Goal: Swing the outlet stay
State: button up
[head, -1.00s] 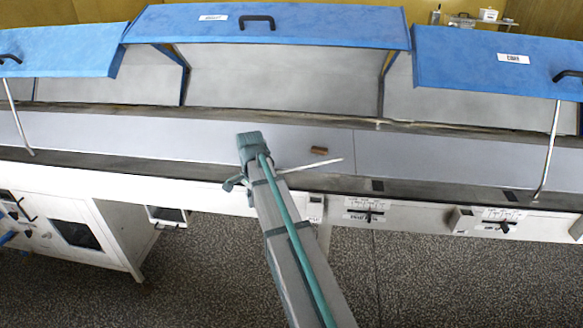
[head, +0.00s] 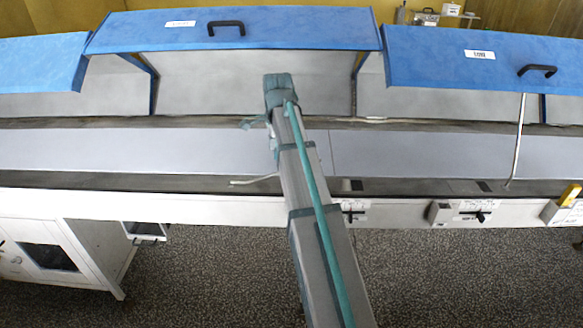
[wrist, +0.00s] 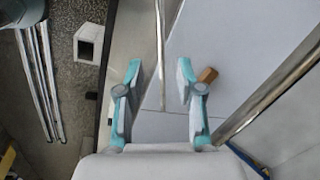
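A thin pale rod (head: 255,181) shows left of my arm at the front ledge in the head view; my arm covers the rest of it. In the wrist view, a thin metal rod (wrist: 161,50) runs down between the fingers of my gripper (wrist: 160,72). The fingers are open, with gaps on both sides of the rod. In the head view my arm hides the fingers. Another metal stay (head: 517,140) stands between the right blue cover (head: 460,75) and the front ledge. I cannot tell from the labels which stay is the outlet one.
The middle blue cover (head: 280,30) and left blue cover (head: 40,65) are raised. A thicker metal bar (wrist: 270,90) crosses the wrist view at right. A small brown block (wrist: 208,75) lies beside the right finger. A white cabinet (head: 85,255) stands at front left.

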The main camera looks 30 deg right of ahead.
aim_at(275, 173)
jog(key=f+p, duration=0.1)
jog(key=f, duration=0.2)
jog(key=w+f, duration=0.1)
jog(key=f, duration=0.3)
jog(key=f+p, duration=0.1)
jog(key=f, duration=0.2)
jog(key=shift+w+d+f+p, duration=0.2)
jog(key=shift+w+f+p, duration=0.05)
jog(key=shift+w+p, duration=0.1)
grip_shut()
